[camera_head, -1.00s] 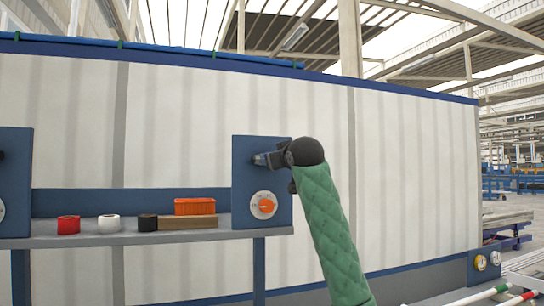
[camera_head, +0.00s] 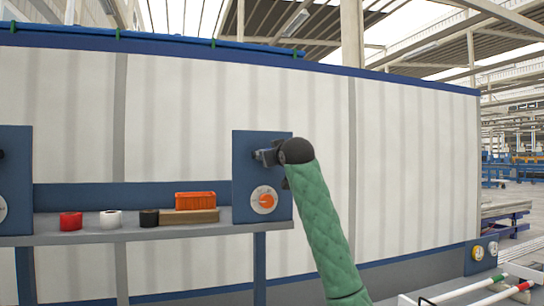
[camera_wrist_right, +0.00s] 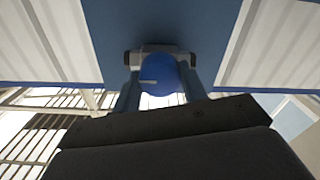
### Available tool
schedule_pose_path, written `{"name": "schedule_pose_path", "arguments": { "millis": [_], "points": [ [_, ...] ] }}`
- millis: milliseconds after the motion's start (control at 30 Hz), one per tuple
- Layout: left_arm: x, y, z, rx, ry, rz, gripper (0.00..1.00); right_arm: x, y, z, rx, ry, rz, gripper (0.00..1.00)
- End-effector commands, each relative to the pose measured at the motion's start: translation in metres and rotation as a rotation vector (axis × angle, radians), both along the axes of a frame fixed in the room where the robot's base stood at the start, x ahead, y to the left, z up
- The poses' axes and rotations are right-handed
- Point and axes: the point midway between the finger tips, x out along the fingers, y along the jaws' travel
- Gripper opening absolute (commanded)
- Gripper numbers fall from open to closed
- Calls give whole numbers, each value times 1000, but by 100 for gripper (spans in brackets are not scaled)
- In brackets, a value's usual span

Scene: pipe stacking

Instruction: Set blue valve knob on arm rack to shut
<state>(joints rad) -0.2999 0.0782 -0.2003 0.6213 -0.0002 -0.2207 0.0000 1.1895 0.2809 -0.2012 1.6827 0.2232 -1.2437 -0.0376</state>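The blue valve knob (camera_wrist_right: 160,78) shows in the right wrist view, round with a pale mark across it, against the blue panel of the arm rack (camera_head: 280,205). My right gripper (camera_wrist_right: 160,62) has one finger on each side of the knob, close to its edges. I cannot tell if the fingers press on it. In the head view my right gripper (camera_head: 264,157) is at the upper part of the panel and hides the knob there. My left gripper is not in view.
An orange dial (camera_head: 263,200) sits on the panel below my gripper. Pale wall panels stand behind.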

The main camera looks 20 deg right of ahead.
Motion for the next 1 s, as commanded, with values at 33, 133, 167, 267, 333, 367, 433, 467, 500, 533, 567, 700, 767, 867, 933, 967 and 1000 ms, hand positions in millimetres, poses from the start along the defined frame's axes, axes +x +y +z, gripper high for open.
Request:
{"name": "schedule_pose_path", "arguments": {
  "millis": [33,133,167,267,333,367,433,467,500,533,567,700,767,867,933,967,1000],
  "points": [
    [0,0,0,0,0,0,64,0,0,0,0,0,0,20],
    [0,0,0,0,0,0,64,0,0,0,2,0,0,20],
    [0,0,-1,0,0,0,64,0,0,0,4,0,0,20],
    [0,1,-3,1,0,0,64,0,0,-1,18,0,1,20],
    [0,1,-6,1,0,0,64,0,1,-1,37,1,1,20],
    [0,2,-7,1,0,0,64,0,1,-1,47,1,1,20],
    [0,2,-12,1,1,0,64,0,1,-2,80,2,2,20],
    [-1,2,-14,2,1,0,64,0,1,-3,95,4,2,20],
    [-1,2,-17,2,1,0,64,0,1,-3,120,5,2,20],
    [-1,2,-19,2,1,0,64,0,1,-3,139,5,2,20],
    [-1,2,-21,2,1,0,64,0,1,-3,159,5,3,20],
    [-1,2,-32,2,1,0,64,-1,1,-3,258,7,2,20],
    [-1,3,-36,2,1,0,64,0,1,-3,301,9,2,20],
    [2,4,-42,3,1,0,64,0,1,-3,375,13,3,20],
    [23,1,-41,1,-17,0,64,0,1,-3,426,15,2,20],
    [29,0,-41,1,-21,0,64,0,1,-3,450,15,2,20],
    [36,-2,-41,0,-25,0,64,-1,1,-3,482,15,2,20]
  ]
}}
